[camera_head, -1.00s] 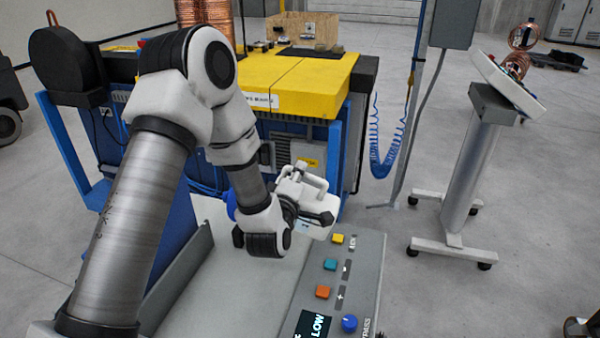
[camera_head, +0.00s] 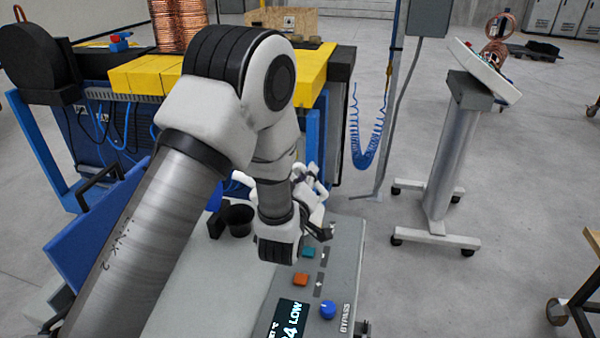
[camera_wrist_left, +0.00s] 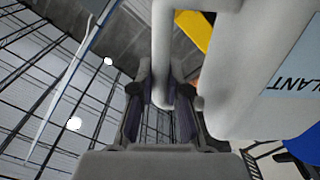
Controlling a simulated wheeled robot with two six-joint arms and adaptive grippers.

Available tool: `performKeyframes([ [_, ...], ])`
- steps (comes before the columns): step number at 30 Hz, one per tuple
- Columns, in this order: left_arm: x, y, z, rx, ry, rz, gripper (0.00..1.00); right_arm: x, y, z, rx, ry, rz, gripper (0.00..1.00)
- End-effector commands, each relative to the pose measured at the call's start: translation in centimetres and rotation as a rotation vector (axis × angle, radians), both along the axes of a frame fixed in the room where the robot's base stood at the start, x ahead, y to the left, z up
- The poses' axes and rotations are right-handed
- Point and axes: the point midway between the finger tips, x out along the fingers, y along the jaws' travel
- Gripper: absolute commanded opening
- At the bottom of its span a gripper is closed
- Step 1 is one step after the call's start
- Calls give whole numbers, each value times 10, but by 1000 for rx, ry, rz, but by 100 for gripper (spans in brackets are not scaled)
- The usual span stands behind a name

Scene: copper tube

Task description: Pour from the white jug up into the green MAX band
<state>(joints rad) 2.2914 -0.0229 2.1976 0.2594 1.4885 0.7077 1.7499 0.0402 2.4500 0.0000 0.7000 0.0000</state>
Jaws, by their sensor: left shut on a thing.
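My left gripper (camera_head: 308,190) is above the control panel and mostly behind its own wrist in the head view. In the left wrist view, its fingers (camera_wrist_left: 165,95) are shut on the handle (camera_wrist_left: 163,50) of the white jug. The jug's pale body (camera_wrist_left: 232,75) stands to the right of the fingers, with a light-blue label reading "LANT". In the head view only small white parts show beyond the wrist, so I cannot tell the jug's tilt or its spout. The green MAX band does not show in either view. My right gripper is not in view.
A grey control panel (camera_head: 345,255) with coloured buttons, a blue knob and a "LOW" display lies below the wrist. A black cup-like opening (camera_head: 237,220) stands left of the wrist. Behind is a yellow-topped blue machine (camera_head: 140,75). A wheeled stand (camera_head: 447,150) is at right, with clear floor around it.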

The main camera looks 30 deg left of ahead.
Motion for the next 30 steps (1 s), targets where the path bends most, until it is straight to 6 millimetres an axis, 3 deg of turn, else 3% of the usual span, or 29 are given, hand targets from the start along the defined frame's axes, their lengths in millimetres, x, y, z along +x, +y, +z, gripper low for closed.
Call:
performKeyframes([
  [7,0,3,6,110,28,1,0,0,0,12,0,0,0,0],
  [19,-3,12,11,518,133,2,0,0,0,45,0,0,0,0],
  [21,-4,16,-5,566,147,2,0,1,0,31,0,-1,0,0],
  [30,-7,27,-20,693,177,1,0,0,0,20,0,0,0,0],
])
